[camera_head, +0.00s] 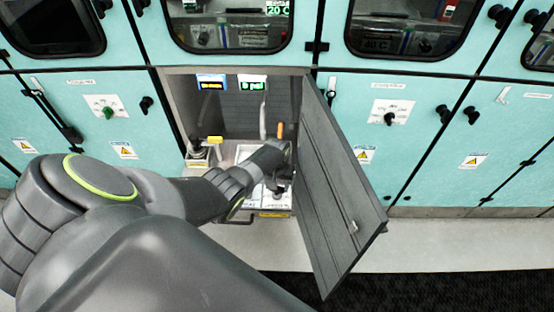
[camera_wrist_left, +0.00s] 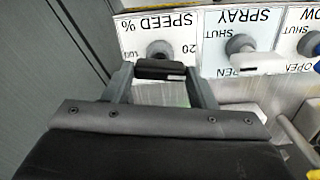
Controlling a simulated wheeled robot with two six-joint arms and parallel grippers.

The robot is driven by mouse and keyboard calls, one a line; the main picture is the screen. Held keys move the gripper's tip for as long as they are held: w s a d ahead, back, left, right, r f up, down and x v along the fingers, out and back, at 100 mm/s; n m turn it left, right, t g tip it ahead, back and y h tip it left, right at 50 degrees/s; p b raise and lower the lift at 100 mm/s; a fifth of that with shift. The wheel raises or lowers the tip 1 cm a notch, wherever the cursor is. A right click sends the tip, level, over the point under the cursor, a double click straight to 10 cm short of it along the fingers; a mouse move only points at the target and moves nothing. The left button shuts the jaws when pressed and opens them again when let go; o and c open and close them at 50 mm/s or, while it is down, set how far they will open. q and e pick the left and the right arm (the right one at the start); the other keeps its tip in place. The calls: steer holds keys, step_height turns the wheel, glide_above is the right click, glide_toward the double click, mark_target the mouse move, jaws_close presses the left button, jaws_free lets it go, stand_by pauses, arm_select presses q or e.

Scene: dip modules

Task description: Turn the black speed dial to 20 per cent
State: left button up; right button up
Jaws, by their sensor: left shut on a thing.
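The black speed dial (camera_wrist_left: 160,69) shows in the left wrist view as a black bar lying across the picture, with a small pale mark near its right part. It stands on a grey round base on a white plate (camera_wrist_left: 130,35) lettered SPEED %, which reads upside down, with the number 20 visible at the right of the base. My left gripper (camera_wrist_left: 161,78) has one finger at each end of the bar and is shut on it. In the head view my left gripper (camera_head: 273,170) reaches into the open cabinet, and the dial cannot be made out there. My right gripper is not in view.
The cabinet's grey door (camera_head: 340,180) hangs open on the right of my arm. Two small displays (camera_head: 252,83) sit at the cabinet's back.

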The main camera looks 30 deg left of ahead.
arm_select(q)
steer(key=shift+n, duration=1)
steer(key=o, duration=1)
steer(key=shift+r+p, duration=0.55)
steer(key=shift+r, duration=0.1)
step_height(320, 180, up, 7)
steer(key=shift+r+p, duration=0.1)
steer(key=shift+p, duration=0.9)
step_height(320, 180, up, 9)
